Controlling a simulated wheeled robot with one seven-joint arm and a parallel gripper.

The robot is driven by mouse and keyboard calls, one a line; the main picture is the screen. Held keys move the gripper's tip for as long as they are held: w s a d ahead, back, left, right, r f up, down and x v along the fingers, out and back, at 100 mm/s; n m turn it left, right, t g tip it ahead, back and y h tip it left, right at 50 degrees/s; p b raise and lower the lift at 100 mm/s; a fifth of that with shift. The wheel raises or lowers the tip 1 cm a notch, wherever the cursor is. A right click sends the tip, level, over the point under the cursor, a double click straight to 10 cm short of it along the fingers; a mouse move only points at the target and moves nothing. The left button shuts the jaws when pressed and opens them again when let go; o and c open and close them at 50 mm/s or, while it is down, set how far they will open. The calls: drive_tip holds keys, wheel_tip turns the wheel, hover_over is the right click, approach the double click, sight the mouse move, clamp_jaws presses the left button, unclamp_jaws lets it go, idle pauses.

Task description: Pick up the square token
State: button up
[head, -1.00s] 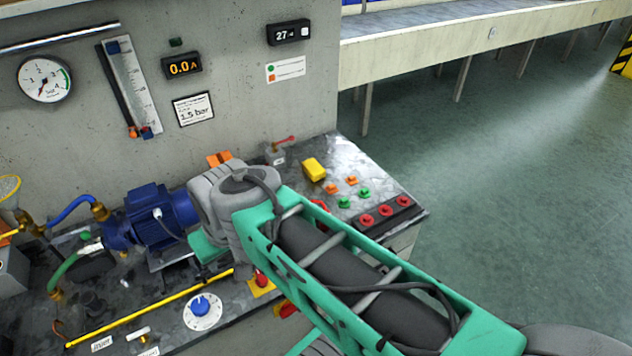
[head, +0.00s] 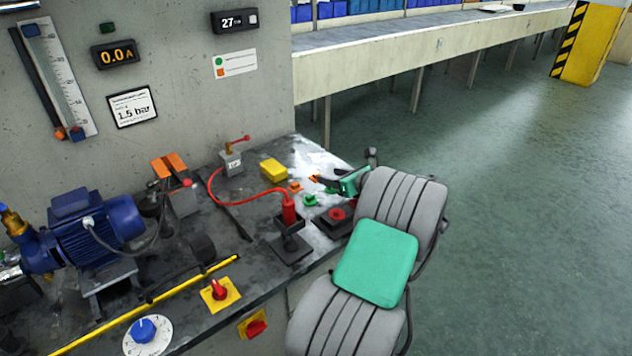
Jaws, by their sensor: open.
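Small orange tokens, one (head: 295,187) clear to the left and another (head: 315,179) beside my gripper, lie on the metal bench top. They look like the square kind, as the wall sign pairs an orange square with a green circle. A green token (head: 310,200) lies just in front of them. My gripper (head: 328,185) is open, low over the right side of this group. Its fingers are small and dark here, and I cannot tell whether they touch a token. My wrist and arm hide part of the bench's right end.
A yellow block (head: 273,169) lies behind the tokens. A red cable runs to a red plug (head: 289,210) standing in front of them. A red button (head: 337,214) sits close to my arm. The blue motor (head: 95,230) is at left; open floor lies right.

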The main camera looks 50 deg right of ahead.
sight(317, 173)
drive_tip(key=x, duration=0.8)
drive_tip(key=shift+s+d+f+b, duration=0.1)
drive_tip(key=shift+d+f+b, duration=0.2)
drive_tip(key=shift+d+f, duration=0.1)
clamp_jaws()
